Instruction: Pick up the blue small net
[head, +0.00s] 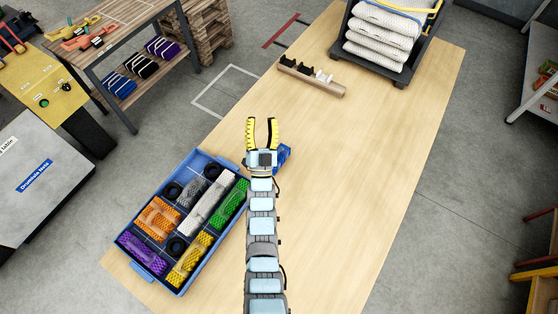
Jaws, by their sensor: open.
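My gripper (262,122) is open with nothing between its yellow and black fingers, over the middle of the wooden table. A blue bundle that looks like the small net (284,154) is just right of the gripper's wrist, behind the fingertips. The arm hides part of it, and I cannot tell how high the gripper is above the table.
A blue crate (137,262) with purple, orange, yellow, white, grey and green nets and black rings stands left of my arm. A wooden bar with black and white pegs (311,79) and a rack of white nets (380,43) are farther away. The table (380,150) is clear on the right.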

